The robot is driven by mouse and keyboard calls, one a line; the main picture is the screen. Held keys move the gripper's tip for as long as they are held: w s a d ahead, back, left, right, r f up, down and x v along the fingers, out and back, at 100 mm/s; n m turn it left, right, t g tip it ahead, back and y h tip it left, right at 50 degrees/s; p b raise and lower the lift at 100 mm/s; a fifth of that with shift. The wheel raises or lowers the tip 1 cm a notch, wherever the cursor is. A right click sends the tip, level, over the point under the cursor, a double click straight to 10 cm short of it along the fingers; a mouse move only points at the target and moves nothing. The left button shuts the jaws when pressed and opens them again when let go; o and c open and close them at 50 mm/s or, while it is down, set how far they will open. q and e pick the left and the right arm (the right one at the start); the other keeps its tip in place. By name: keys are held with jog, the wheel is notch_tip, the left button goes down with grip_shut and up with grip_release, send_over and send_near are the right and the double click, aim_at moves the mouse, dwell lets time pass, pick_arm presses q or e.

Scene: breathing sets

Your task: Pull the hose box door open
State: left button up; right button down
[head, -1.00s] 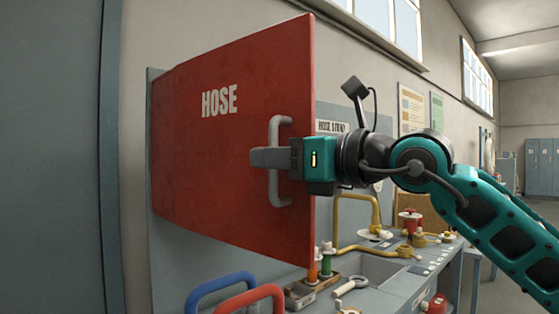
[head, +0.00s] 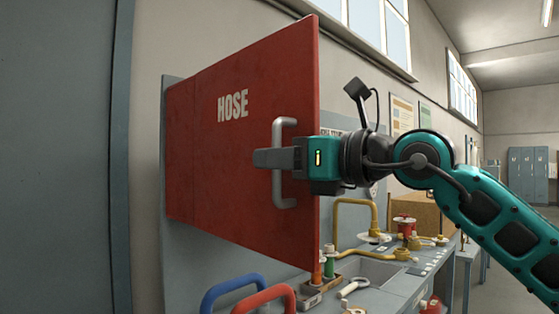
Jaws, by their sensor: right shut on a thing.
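The red hose box door (head: 225,180), marked HOSE in white, fills the middle of the head view. It stands swung out from the grey panel (head: 176,270) behind it, with its free edge toward the right. A grey bar handle (head: 284,190) is fixed near that free edge. My right gripper (head: 272,158), teal and dark grey, comes in from the right and is shut on the handle at about mid height. The inside of the box is hidden behind the door. My left gripper is not in view.
Below the door is a grey workbench (head: 395,290) with a yellow pipe (head: 345,203), a red reel (head: 404,224) and a cardboard box (head: 424,211). Blue (head: 233,285) and red (head: 262,298) tube handles rise at the front left. Lockers (head: 527,175) stand far right.

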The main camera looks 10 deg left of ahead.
jog(key=shift+s+a, duration=0.1)
dwell(0.4)
jog(key=c, duration=1.2)
grip_release()
jog(key=shift+c, duration=0.2)
pick_arm(q)
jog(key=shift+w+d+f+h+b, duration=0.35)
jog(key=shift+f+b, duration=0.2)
jog(key=shift+b, duration=0.65)
pick_arm(e)
jog(key=v, duration=1.3)
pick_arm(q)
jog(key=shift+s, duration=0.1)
pick_arm(e)
jog(key=shift+f, duration=0.1)
